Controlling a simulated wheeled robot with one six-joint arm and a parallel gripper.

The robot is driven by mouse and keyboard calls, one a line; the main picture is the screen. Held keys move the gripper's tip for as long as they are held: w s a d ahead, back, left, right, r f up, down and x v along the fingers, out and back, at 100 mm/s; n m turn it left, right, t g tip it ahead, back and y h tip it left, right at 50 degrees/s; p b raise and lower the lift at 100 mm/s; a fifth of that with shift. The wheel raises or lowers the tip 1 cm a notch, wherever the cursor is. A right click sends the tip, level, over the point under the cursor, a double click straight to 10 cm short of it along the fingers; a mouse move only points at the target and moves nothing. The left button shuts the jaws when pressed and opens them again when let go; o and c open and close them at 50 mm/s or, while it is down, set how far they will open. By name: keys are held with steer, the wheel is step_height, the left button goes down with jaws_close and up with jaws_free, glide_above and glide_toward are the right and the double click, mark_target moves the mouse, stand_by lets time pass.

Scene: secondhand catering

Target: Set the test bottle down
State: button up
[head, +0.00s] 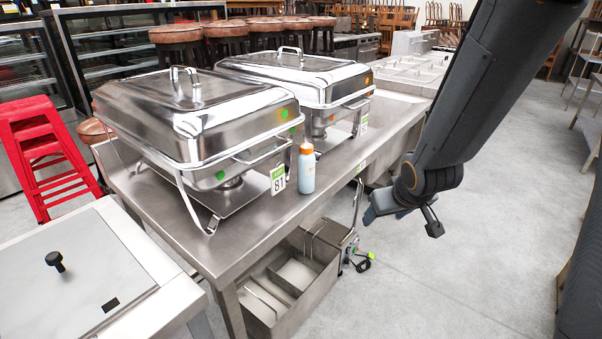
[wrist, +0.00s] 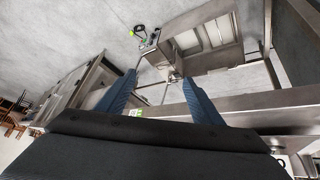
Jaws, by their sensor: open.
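The test bottle (head: 306,170) is pale blue-white with an orange cap. It stands upright on the steel table (head: 262,222) near its front edge, just right of the tag marked 81. My gripper (head: 405,212) hangs beyond the table's front edge, to the right of the bottle and apart from it. In the wrist view my gripper (wrist: 160,95) shows two blue fingers spread apart with nothing between them. The bottle does not show in the wrist view.
Two steel chafing dishes (head: 197,115) (head: 300,78) stand on the table behind the bottle. A steel basin (head: 290,278) sits below the table. A lidded steel counter (head: 75,275) is at front left. Grey floor (head: 470,250) lies open at right.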

steer(key=w+a+n+t+y, duration=0.35)
steer(key=w+a, duration=0.25)
steer(key=w, duration=0.4)
steer(key=n+t+y+b, duration=0.1)
steer(key=n+t+y, duration=0.2)
steer(key=y, duration=0.5)
glide_toward(312, 169)
steer(key=shift+m, duration=0.25)
steer(key=x, duration=0.5)
steer(key=shift+d+f, duration=0.15)
steer(key=shift+f, duration=0.2)
steer(key=shift+w+a+r, duration=0.1)
steer(key=shift+w+a, duration=0.05)
steer(key=shift+a, duration=0.1)
steer(key=p+x, duration=0.1)
steer(key=x, duration=0.2)
steer(key=p+x, duration=0.1)
steer(key=x, duration=0.2)
steer(key=shift+r, duration=0.2)
steer(key=shift+w+a+f+p, duration=0.1)
steer(key=shift+w+a+p, duration=0.2)
steer(key=shift+w+a, duration=0.15)
steer(key=shift+d, duration=0.1)
steer(key=c, duration=1.4)
